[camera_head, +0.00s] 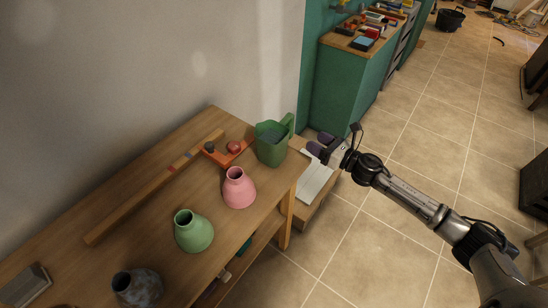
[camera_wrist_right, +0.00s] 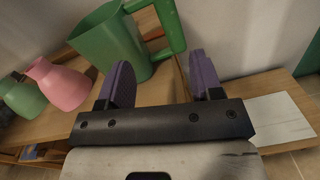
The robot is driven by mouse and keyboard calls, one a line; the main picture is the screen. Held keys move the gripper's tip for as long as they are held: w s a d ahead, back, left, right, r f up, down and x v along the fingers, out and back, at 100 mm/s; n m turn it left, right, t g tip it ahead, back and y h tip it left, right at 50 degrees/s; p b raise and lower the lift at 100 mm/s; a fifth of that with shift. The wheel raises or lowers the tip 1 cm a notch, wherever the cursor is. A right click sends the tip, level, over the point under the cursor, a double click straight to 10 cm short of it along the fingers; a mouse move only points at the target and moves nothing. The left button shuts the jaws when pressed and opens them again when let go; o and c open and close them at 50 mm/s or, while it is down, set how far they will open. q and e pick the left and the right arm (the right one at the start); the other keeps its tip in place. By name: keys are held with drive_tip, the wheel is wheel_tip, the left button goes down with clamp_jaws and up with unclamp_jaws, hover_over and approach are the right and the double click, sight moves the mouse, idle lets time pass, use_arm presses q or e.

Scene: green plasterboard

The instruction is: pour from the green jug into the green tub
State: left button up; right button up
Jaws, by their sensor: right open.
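The green jug (camera_head: 271,149) stands upright near the right end of the wooden table, its handle on the right side. Something bluish shows inside its mouth. In the right wrist view the jug (camera_wrist_right: 108,42) is just beyond my fingers. A rounded green vessel with a narrow neck (camera_head: 194,234) stands nearer the front; I cannot tell whether this is the tub. My right gripper (camera_head: 319,144) is open and empty, to the right of the jug and apart from it. Its purple fingers show in the right wrist view (camera_wrist_right: 162,78). My left gripper is not in view.
A pink vessel (camera_head: 239,190) stands between the jug and the rounded green one. A grey-blue vessel (camera_head: 137,288) is nearer the front. An orange tray (camera_head: 226,154) with round items and a long wooden bar (camera_head: 150,190) lie behind. A pale sheet (camera_head: 315,175) lies right of the table.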

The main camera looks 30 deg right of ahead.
sight(293, 126)
drive_tip(key=w+n, duration=0.1)
drive_tip(key=w, duration=0.1)
drive_tip(key=w+n+b, duration=0.1)
drive_tip(key=w, duration=0.1)
drive_tip(key=w+f+n+y, duration=0.1)
drive_tip(key=w, duration=0.2)
drive_tip(key=shift+a+b, duration=0.3)
drive_tip(key=shift+b, duration=0.05)
drive_tip(key=shift+x, duration=1.1)
drive_tip(key=x, duration=0.3)
drive_tip(key=shift+w+r+b, duration=0.15)
drive_tip(key=shift+w+b, duration=0.15)
drive_tip(key=shift+w, duration=0.1)
drive_tip(key=shift+w+a, duration=0.2)
drive_tip(key=shift+w, duration=0.25)
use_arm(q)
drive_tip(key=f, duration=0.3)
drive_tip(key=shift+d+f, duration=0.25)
use_arm(e)
drive_tip(key=shift+c, duration=0.3)
